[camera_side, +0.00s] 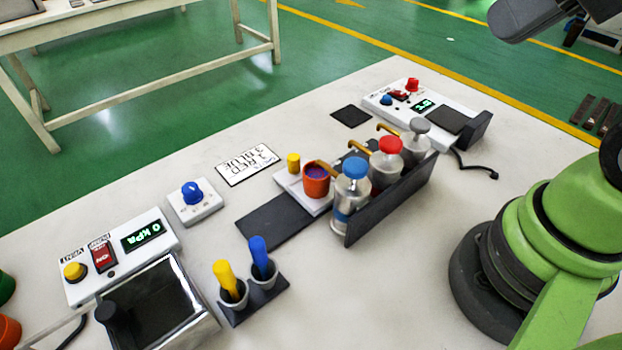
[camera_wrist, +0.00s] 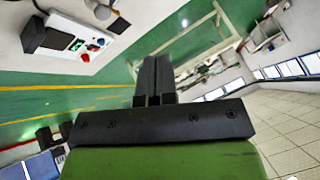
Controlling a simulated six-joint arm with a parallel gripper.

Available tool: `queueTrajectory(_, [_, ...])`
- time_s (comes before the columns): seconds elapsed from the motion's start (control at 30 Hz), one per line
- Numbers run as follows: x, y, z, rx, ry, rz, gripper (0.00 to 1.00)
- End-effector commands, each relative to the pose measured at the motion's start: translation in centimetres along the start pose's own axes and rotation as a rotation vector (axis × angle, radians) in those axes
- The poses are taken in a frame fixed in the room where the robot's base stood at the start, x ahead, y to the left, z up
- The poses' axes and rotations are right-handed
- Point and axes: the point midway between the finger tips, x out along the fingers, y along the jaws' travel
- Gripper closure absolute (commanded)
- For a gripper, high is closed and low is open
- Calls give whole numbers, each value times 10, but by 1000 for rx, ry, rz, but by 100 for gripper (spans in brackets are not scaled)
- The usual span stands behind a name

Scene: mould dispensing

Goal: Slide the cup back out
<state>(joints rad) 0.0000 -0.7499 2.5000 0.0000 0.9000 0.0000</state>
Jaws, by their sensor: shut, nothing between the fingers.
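An orange cup (camera_side: 316,185) with a dark purple content stands upright in the side view. It sits on a small white device (camera_side: 318,207) with a yellow knob (camera_side: 293,162). The blue-capped bottle (camera_side: 351,195) stands close to its right, and an orange-brown spout reaches over or beside the cup. My gripper (camera_wrist: 153,80) shows in the wrist view with its two dark fingers together and nothing between them. It is well away from the cup, which is not in the wrist view.
Red-capped (camera_side: 386,162) and grey-capped (camera_side: 416,142) bottles share the dark rack (camera_side: 395,205). A dark mat (camera_side: 274,222) lies left of the cup. Also around are a blue-knob box (camera_side: 194,200), a vacuum control box (camera_side: 122,257), a tool holder (camera_side: 254,300) and a heater box (camera_side: 420,105).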

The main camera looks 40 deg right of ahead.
Motion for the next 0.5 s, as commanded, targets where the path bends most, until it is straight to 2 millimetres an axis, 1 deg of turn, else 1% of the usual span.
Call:
queueTrajectory(0.37, [0,0,0,0,0,0,100])
queueTrajectory(0.47, [0,-1,-1,0,-3,1,79])
queueTrajectory(0.5, [1,-2,-3,-1,-9,3,70])
